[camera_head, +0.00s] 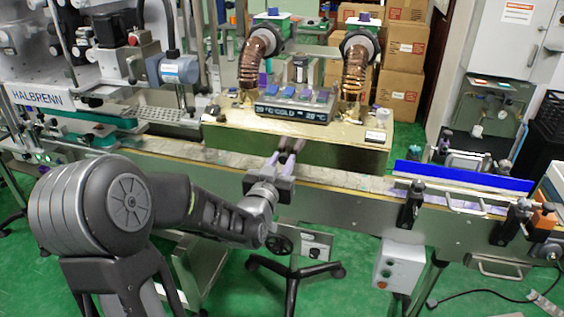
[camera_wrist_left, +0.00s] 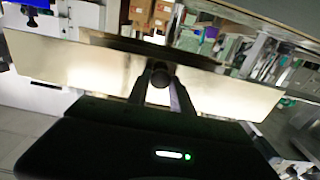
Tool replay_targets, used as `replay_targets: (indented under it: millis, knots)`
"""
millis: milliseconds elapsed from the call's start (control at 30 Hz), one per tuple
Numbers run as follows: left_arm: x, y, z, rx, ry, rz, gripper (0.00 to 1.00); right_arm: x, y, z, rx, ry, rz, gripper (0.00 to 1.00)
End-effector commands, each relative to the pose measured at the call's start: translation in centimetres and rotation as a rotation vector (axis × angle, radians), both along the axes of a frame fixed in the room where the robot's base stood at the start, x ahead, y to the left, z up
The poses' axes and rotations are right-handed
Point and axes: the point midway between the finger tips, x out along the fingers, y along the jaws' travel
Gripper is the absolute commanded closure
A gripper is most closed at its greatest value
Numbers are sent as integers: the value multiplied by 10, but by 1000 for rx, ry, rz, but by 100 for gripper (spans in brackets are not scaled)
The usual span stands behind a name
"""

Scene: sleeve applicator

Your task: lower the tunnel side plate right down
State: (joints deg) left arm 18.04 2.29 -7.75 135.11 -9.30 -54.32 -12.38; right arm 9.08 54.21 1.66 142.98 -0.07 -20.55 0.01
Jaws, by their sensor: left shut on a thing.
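The tunnel side plate (camera_head: 345,158) is the long, dull brass-coloured front panel of the heat tunnel (camera_head: 225,112), above the conveyor. In the left wrist view the plate (camera_wrist_left: 75,68) is a pale tilted band across the picture. A dark round knob (camera_wrist_left: 160,70) stands out from its middle. My left gripper (camera_head: 288,155) reaches the plate's front from below, fingers pointing away. In the left wrist view its fingers (camera_wrist_left: 160,88) are shut on the knob, one on each side. Whether the plate's lower edge touches the conveyor is unclear. My right gripper is not in view.
The conveyor (camera_head: 370,183) runs across under the tunnel. Two coppery ducts (camera_head: 258,62) and a temperature display (camera_head: 292,110) stand on top. A blue guide rail (camera_head: 463,176) lies to the right, and a grey control box (camera_head: 398,265) hangs below.

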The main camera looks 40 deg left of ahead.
Motion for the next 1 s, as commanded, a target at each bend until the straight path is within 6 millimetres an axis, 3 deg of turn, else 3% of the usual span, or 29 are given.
replay_targets:
  millis: [833,1000]
  knots:
    - [0,0,0,0,0,0,100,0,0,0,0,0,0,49]
    - [0,0,-12,0,0,-1,100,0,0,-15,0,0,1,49]
